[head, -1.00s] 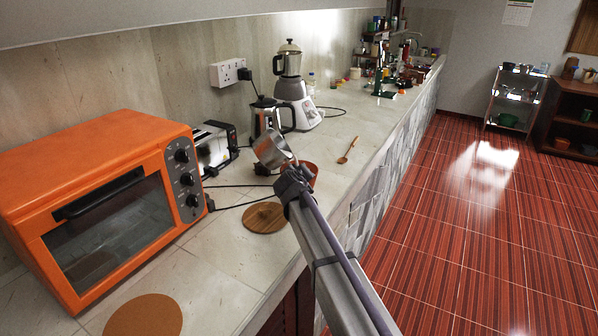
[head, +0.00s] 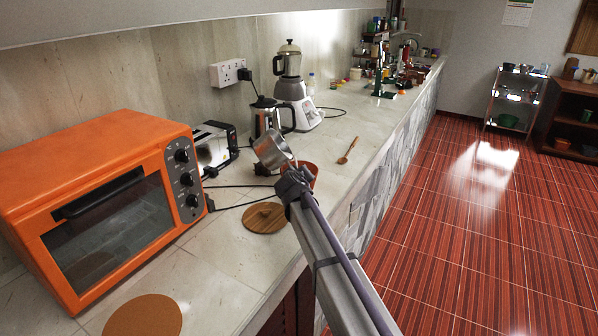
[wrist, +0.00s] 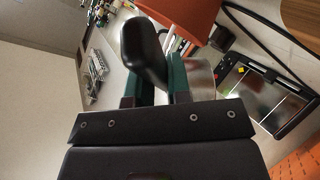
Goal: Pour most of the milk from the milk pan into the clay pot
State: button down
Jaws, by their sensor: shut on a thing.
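The milk pan (head: 271,149) is a small steel pan, held tilted above the counter in the head view. My gripper (head: 291,180) is at its right, shut on its black handle (wrist: 143,48), which shows between the green fingers (wrist: 161,84) in the wrist view. Part of the steel pan body (wrist: 203,80) shows behind the fingers there. The clay pot (head: 312,171) is orange-brown and stands on the counter, close beyond my gripper and mostly hidden by it. Its orange side also shows at the top of the wrist view (wrist: 188,14). I cannot see any milk or the pot's inside.
A round wooden lid (head: 265,218) lies on the counter in front. A wooden spoon (head: 347,151) lies to the right. Black cables (head: 232,206) cross the counter.

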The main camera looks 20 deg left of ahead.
jog(key=shift+f+m+g+y+b, duration=0.3)
jog(key=shift+f+m+y+b, duration=0.3)
jog(key=shift+f, duration=0.3)
jog(key=shift+f+m+g+y+b, duration=0.3)
jog(key=shift+f+m+b, duration=0.1)
jog(key=shift+f+b, duration=0.4)
dwell(2.8)
jog(key=shift+w+d+f+m+g+y, duration=0.1)
jog(key=shift+w+d+m+g+y, duration=0.15)
jog(key=shift+d+m+y, duration=0.2)
dwell(1.4)
jog(key=shift+a+f+m+g+y, duration=0.15)
jog(key=shift+m+g+y, duration=0.25)
jog(key=shift+m, duration=0.25)
dwell(1.0)
